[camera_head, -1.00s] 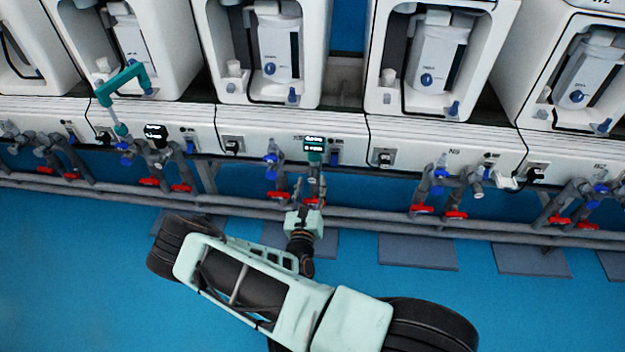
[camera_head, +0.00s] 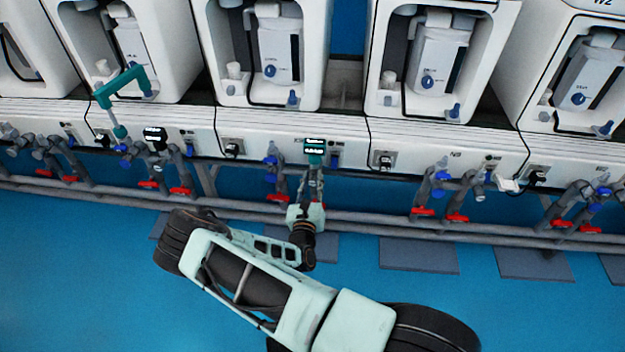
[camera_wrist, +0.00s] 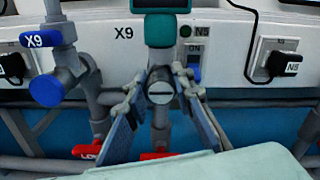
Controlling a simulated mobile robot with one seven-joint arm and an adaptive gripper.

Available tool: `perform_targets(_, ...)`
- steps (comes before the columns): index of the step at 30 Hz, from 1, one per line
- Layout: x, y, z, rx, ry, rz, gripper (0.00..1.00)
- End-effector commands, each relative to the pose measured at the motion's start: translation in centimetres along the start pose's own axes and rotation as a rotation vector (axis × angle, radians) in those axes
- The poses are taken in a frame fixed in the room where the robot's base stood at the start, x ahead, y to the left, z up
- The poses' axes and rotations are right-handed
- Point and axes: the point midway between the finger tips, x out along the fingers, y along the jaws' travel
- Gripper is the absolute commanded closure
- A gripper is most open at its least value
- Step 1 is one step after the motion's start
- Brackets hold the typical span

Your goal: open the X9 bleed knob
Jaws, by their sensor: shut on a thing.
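In the wrist view, the X9 bleed knob (camera_wrist: 161,89) is a small round grey disc with a straight slot across its face. The slot looks about level. It sits on a grey pipe fitting just below a teal meter (camera_wrist: 162,22), right of the X9 label (camera_wrist: 123,32). My gripper (camera_wrist: 160,82) has one finger at each side of the knob and is shut on it. The exact contact is partly hidden by the fingers. In the head view, my gripper (camera_head: 312,178) is at the pipe under the lit meter (camera_head: 314,147), and the knob is hidden.
A blue valve handle (camera_wrist: 47,90) tagged X9 stands left. Red handles (camera_wrist: 88,151) lie low at the left and behind the fingers. A black plug (camera_wrist: 284,63) is at the right.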

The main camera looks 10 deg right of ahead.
Motion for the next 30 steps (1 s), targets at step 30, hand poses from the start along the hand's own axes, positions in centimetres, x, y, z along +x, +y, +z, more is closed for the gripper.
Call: perform_targets(30, -0.07, 0.12, -0.09, -0.625, 0.002, 0.001, 1.00)
